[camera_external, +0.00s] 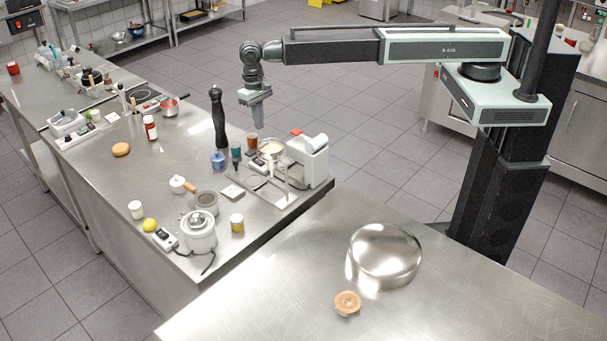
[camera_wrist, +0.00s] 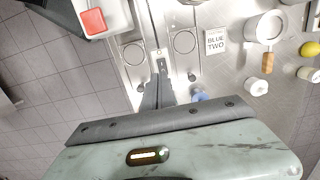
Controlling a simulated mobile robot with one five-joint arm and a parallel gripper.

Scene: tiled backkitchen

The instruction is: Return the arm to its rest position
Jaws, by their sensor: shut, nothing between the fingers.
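My arm (camera_external: 333,52) reaches left from its column, with its long link about level and the wrist hanging down at the end. My gripper (camera_external: 258,123) points down above the far edge of the steel counter, and its fingers are shut with nothing between them. In the wrist view the dark fingers of my gripper (camera_wrist: 158,92) meet over the counter-top. In the outside view the gripper is close to the black pepper mill (camera_external: 219,122), to its right, and above the small jars. Whether there is a gap to the jars is hard to tell.
The counter holds a white appliance with a red button (camera_external: 312,160), a blue jar (camera_external: 218,162), a white cooker (camera_external: 199,236) and a lemon (camera_external: 150,225). A card reading BLUE TWO (camera_wrist: 216,42) lies flat. Open floor lies behind the arm.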

